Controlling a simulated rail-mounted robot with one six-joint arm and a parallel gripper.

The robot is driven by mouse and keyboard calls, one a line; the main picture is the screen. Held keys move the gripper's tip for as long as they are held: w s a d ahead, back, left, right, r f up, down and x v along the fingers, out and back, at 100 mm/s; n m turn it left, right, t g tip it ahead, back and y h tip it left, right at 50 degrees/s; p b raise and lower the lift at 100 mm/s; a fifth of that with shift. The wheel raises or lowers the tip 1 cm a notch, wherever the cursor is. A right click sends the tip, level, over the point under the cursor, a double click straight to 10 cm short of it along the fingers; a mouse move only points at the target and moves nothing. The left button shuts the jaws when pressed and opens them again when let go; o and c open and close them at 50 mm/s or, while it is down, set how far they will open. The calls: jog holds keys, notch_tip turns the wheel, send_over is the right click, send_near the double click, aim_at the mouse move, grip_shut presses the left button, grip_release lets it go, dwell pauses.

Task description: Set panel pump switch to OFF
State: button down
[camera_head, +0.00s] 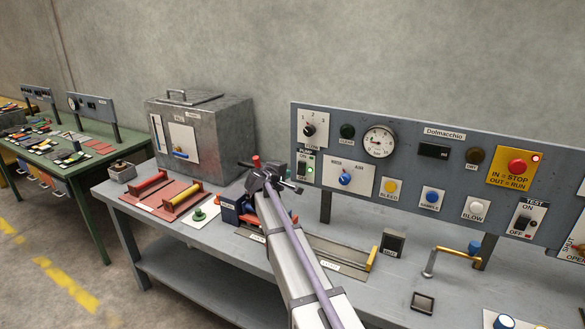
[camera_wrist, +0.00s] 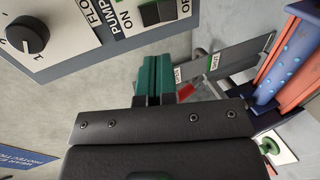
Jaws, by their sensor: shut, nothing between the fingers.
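The pump switch (camera_head: 302,167) is a small dark toggle on a white plate marked PUMP, at the left end of the grey panel. ON is at its top and OFF at its bottom. A green lamp is lit beside it. Its handle position is too small to tell. In the wrist view the plate (camera_wrist: 124,24) shows at the top, cut off by the frame, with part of the dark switch (camera_wrist: 158,11).
A rotary knob (camera_head: 308,130) sits above the switch, and a blue knob (camera_head: 345,179) is to its right. A grey metal box (camera_head: 222,135) stands behind left of my gripper.

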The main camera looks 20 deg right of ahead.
aim_at(301, 173)
jog(key=v, duration=0.3)
jog(key=shift+a, duration=0.15)
jog(key=shift+s+f+b, duration=0.4)
jog(key=shift+f+b, duration=0.05)
jog(key=shift+f, duration=0.2)
jog(key=b+x, duration=0.4)
jog(key=x, duration=0.9)
jog(key=shift+w+f, duration=0.15)
jog(key=shift+w+d, duration=0.15)
jog(key=shift+d, duration=0.25)
